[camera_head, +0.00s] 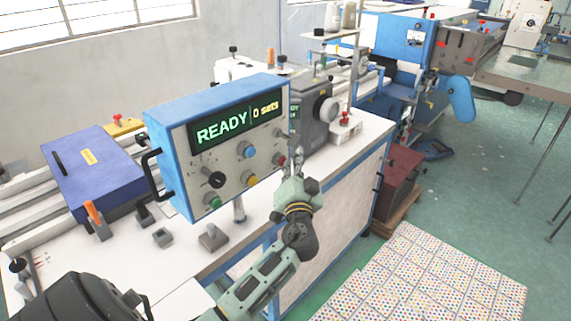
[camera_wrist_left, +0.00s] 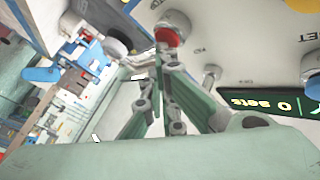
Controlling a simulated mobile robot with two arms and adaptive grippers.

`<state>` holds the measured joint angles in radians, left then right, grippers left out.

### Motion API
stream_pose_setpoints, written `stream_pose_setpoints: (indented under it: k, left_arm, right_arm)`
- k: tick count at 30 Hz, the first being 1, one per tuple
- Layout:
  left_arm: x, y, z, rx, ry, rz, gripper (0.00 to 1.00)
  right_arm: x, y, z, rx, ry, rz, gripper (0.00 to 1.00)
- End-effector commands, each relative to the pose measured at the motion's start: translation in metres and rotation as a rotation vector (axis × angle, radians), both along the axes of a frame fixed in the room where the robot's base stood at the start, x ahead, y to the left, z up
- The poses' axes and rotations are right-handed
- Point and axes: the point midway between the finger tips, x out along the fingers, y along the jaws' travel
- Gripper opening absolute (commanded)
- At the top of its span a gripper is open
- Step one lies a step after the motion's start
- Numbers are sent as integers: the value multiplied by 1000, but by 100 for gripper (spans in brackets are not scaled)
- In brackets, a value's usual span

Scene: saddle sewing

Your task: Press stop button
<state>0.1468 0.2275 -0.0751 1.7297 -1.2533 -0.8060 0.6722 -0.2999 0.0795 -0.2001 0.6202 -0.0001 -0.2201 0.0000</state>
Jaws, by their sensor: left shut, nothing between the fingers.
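The control box (camera_head: 172,150) is blue with a grey front, and its display (camera_head: 236,121) reads "READY" and "0 sets". The red button (camera_wrist_left: 167,37) also shows in the left wrist view, just beyond my fingertips. My left gripper (camera_head: 298,160) is shut and empty, with its fingertips close to the red button. In the left wrist view the fingertips (camera_wrist_left: 163,58) partly overlap the button's lower edge; I cannot tell whether they touch it. My right gripper is out of view.
Blue (camera_head: 249,152), yellow (camera_head: 249,178) and green (camera_head: 212,200) buttons and a black knob (camera_head: 213,179) share the panel. A grey machine head (camera_head: 312,112) stands behind the box. The white table (camera_head: 190,262) has small fixtures.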

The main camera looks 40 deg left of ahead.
Motion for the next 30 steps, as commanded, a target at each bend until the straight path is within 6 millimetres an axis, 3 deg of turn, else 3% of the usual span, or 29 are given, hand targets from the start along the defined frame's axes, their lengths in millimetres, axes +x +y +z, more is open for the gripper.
stream_pose_setpoints:
  k: [30]
  left_arm:
    - [-2,-22,-1,-1,0,0,0]
  right_arm:
    - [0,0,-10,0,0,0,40]
